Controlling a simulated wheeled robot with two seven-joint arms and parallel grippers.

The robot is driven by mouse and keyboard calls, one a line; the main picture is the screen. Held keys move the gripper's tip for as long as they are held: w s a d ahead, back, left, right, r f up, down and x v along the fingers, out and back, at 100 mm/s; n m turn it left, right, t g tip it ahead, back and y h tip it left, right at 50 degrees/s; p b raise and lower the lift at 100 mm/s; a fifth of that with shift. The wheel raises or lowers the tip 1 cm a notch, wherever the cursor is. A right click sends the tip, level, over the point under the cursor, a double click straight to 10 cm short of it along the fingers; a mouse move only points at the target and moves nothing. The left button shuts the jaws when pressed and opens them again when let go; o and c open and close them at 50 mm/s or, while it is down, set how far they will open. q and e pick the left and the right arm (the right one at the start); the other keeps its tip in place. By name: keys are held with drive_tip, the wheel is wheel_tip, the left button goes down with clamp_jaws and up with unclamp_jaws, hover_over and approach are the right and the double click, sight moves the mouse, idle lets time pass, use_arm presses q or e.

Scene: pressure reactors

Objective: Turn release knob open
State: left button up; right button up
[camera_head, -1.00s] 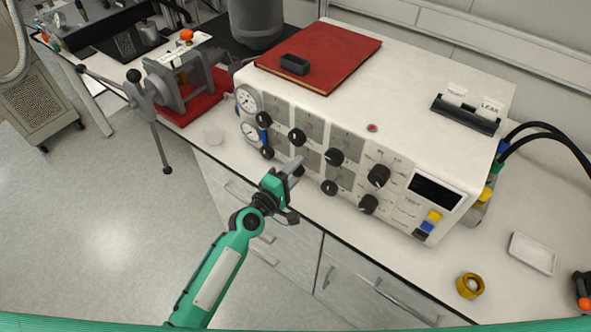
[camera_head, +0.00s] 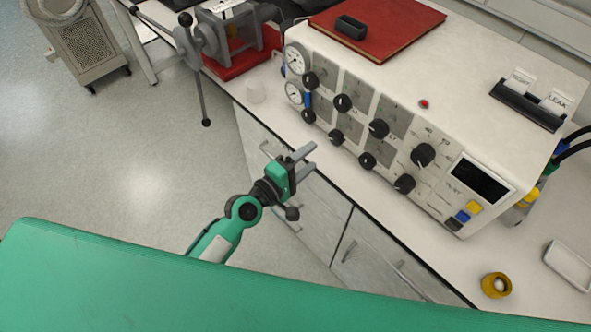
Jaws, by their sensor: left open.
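The white reactor control box (camera_head: 450,92) stands on the bench, with several black knobs on its front panel, among them an upper-left one (camera_head: 310,80), a lower one (camera_head: 336,137) and a large one at the right (camera_head: 423,155). No readable label shows which is the release knob. My left gripper (camera_head: 290,152) is open and empty. It appears in front of the bench edge, below and left of the lower knobs, apart from them. My right gripper is not in view.
Two gauges (camera_head: 296,60) sit at the panel's left end. A red book (camera_head: 385,30) lies on the box. A grey vise-like device (camera_head: 228,35) stands at the left. A yellow ring (camera_head: 496,285) and white tray (camera_head: 568,264) lie on the bench at right.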

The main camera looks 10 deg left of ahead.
use_arm(q)
drive_tip(key=shift+b+v, duration=0.3)
drive_tip(key=shift+v, duration=1.65)
drive_tip(key=a+f+m+g+y, duration=0.1)
drive_tip(key=a+f+y, duration=0.1)
drive_tip(key=f, duration=0.9)
drive_tip(key=a+f+m+g+y, duration=0.2)
drive_tip(key=a+f, duration=0.1)
drive_tip(key=f, duration=0.7)
drive_tip(key=s+a+f+m+g+y, duration=0.2)
drive_tip(key=s+f, duration=0.2)
drive_tip(key=f, duration=0.5)
drive_tip(key=s+a+f+m+g+y, duration=0.1)
drive_tip(key=s+a+f, duration=0.25)
drive_tip(key=f, duration=0.45)
drive_tip(key=s+a+f+m+g+y, duration=0.1)
drive_tip(key=s+a+f+m+g, duration=0.1)
drive_tip(key=s+f, duration=0.5)
drive_tip(key=s+a+f+m+g+y, duration=0.1)
drive_tip(key=s+f, duration=0.6)
drive_tip(key=s, duration=0.7)
drive_tip(key=s+a+f+m+g+y, duration=0.1)
drive_tip(key=s+a+f+m+g, duration=0.3)
drive_tip(key=s+f, duration=0.3)
drive_tip(key=s+m, duration=0.1)
drive_tip(key=s, duration=0.3)
drive_tip(key=shift+s+g+y, duration=0.15)
drive_tip(key=shift+g+y, duration=0.15)
